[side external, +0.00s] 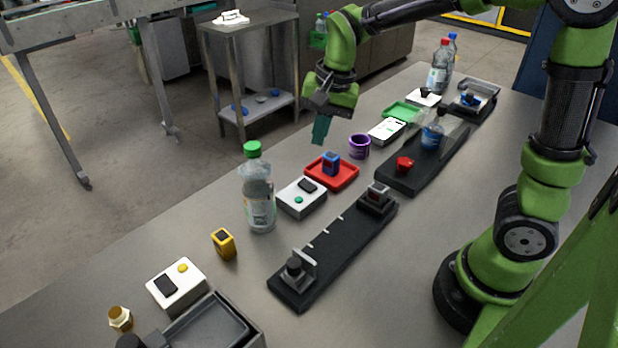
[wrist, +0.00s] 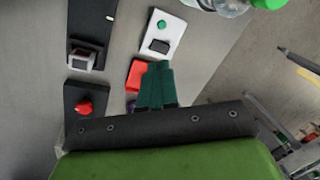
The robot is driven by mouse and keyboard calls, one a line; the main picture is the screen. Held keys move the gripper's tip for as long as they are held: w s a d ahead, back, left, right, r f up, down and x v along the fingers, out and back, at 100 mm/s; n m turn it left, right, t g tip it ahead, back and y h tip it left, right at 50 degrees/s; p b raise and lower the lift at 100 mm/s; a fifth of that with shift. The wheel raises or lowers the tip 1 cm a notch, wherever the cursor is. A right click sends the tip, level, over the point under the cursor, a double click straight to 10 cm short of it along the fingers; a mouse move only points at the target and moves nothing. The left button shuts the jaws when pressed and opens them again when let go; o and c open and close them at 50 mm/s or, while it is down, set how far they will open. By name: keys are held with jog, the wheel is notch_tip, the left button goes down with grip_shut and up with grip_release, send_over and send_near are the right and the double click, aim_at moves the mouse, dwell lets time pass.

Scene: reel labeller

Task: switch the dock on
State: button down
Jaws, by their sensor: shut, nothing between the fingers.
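Nothing is labelled as the dock, and I cannot tell which unit it is. A white box (side external: 302,198) with a green button and a dark switch stands near the middle of the table; it also shows in the wrist view (wrist: 158,45). A black base (side external: 405,177) with a red knob (side external: 404,163) and an upright bottle stands further back; the knob also shows in the wrist view (wrist: 85,107). My gripper (side external: 320,132) is shut and empty, held above the table near the red tray; its teal fingers (wrist: 160,70) partly hide that tray in the wrist view.
A red tray (side external: 345,179) holds a blue block. A purple cup (side external: 359,146), a green-capped bottle (side external: 258,195) and a long black rail (side external: 325,255) stand around. Another white box (side external: 177,296) has a yellow button. Bare table lies at front right.

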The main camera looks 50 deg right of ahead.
aim_at(303, 181)
jog(key=w+m, duration=0.1)
jog(key=m, duration=0.1)
jog(key=w+d+m, duration=0.1)
jog(key=w+m, duration=0.1)
jog(key=w+m+h, duration=0.1)
jog(key=m, duration=0.1)
jog(key=shift+w+d+m+g, duration=0.15)
jog(key=shift+d+m+g, duration=0.15)
jog(key=shift+m+g, duration=0.1)
jog(key=shift+f, duration=0.15)
jog(key=f, duration=0.4)
jog(key=w+f, duration=0.1)
jog(key=f, duration=0.8)
jog(key=shift+w+f, duration=0.35)
jog(key=shift+f, duration=0.05)
jog(key=shift+f, duration=0.1)
jog(key=shift+f, duration=0.1)
jog(key=shift+s, duration=0.1)
